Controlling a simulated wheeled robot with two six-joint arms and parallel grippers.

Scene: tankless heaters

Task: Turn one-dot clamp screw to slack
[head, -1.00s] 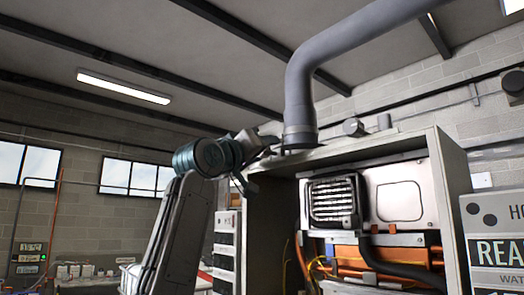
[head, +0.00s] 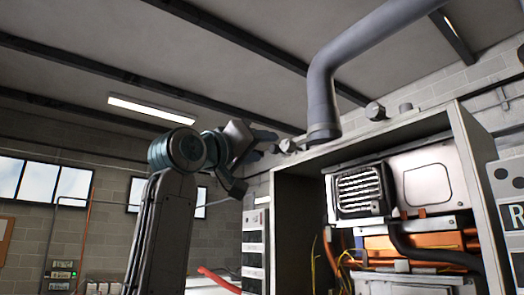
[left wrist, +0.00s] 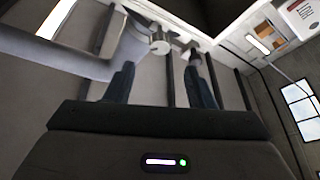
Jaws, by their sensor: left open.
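A grey flue pipe (head: 322,100) rises from the top of the open heater cabinet (head: 460,125). A small knob-like screw head (head: 288,146) shows left of the pipe's foot, and another (head: 375,112) shows right of it. I cannot make out dots on either. My left gripper (head: 266,143) is just left of the left knob, apart from it in the head view. In the left wrist view its two fingers (left wrist: 160,70) are spread and empty, with a light grey round knob (left wrist: 160,44) beyond and between the tips. My right gripper is not in view.
The cabinet holds a vented metal unit (head: 360,192), orange parts and dark hoses. A white panel (head: 253,240) with dark slots stands left of it. A lettered sign (head: 510,200) is at the right edge. Open air lies above and left of the cabinet.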

